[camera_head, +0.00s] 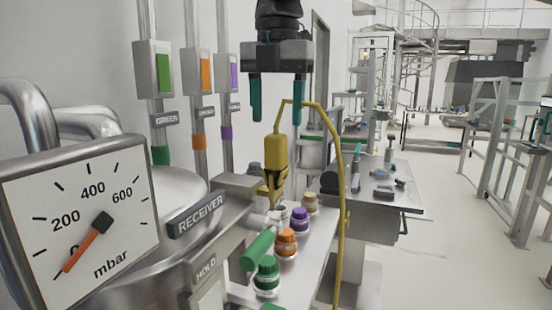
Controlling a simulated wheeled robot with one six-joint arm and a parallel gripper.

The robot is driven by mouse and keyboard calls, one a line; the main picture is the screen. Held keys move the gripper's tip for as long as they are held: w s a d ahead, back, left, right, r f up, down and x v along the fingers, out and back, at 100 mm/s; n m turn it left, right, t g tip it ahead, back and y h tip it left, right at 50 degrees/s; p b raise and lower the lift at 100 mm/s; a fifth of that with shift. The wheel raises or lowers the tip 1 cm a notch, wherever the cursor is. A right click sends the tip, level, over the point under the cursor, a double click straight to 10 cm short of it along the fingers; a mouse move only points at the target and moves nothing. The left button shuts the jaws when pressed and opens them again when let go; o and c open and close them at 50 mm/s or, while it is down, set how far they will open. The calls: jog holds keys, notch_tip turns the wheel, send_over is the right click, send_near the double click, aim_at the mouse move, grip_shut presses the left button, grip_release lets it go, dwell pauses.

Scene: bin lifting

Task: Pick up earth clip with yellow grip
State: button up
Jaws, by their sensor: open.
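The earth clip (272,181) with its yellow grip (276,151) is upright near the picture's middle, its jaws pointing down beside the metal vessel. A yellow cable (342,190) arches from the top of the grip and hangs down on the right. My gripper (277,118) is above the clip, pointing down, with two teal fingers apart and nothing held between them. The yellow grip lies just below the fingertips in the picture. The cable passes close to the right fingertip; I cannot tell whether they touch.
A pressure gauge (85,215) and the RECEIVER vessel (185,190) fill the left. Below the clip are a green handle (258,249) and several capped jars, including a purple one (300,219) and an orange one (286,241).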

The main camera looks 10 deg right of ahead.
aim_at(276, 159)
jog(key=shift+g, duration=0.3)
jog(key=f, duration=0.9)
jog(key=shift+s+a, duration=0.15)
jog(key=shift+s, duration=0.2)
grip_shut()
